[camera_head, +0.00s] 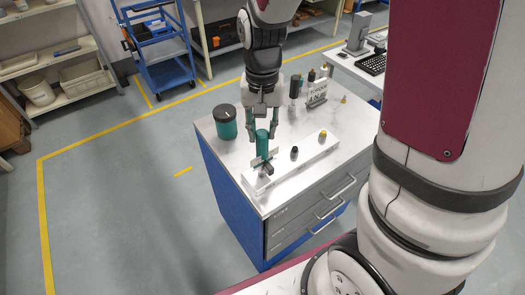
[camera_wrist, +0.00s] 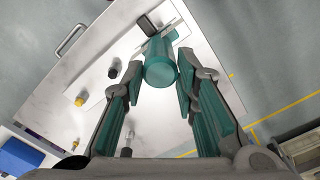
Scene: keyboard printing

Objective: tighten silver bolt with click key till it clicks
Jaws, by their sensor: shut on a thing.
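My gripper (camera_head: 262,134) is shut on the teal handle of the click key (camera_head: 262,147), which stands roughly upright over the near left end of a pale plate (camera_head: 310,151). In the wrist view the round end of the click key (camera_wrist: 161,72) shows between the fingers (camera_wrist: 162,82). A dark piece and a light flat piece show at the key's lower end. I cannot make out the silver bolt; the key may hide it. A black-headed bolt (camera_head: 294,153) and a yellow-headed bolt (camera_head: 323,133) stand farther along the plate.
A teal container with a dark lid (camera_head: 225,121) stands at the left of the metal worktop (camera_head: 217,148). A blue cart (camera_head: 157,50) is beyond the cabinet.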

